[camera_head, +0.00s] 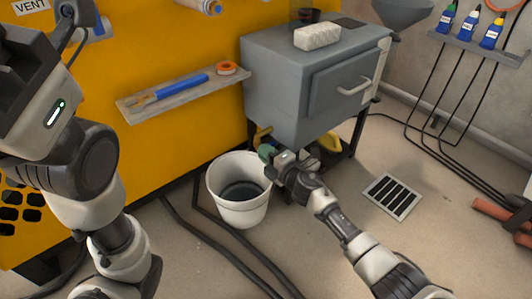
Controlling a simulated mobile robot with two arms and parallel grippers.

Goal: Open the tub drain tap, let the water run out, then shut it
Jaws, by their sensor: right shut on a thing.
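The grey tub (280,85) is a box on dark legs with a handled door on its front. A brass tap fitting (262,133) sticks out under its left front corner, with a green part (265,151) just below. My right gripper (274,160) is at this tap, shut on what looks like its handle; the fingers and the grip are partly hidden. A white bucket (240,213) stands on the floor below and left of the tap, with dark liquid in it. I cannot make out a stream from the tap. My left arm shows at the left, but its gripper is out of view.
A yellow machine (190,125) stands behind, with a shelf (150,103) holding tools. A white block (317,37) lies on the tub. Black hoses (215,240) run across the floor near the bucket. A floor grate (392,197) lies at right, with open floor around it.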

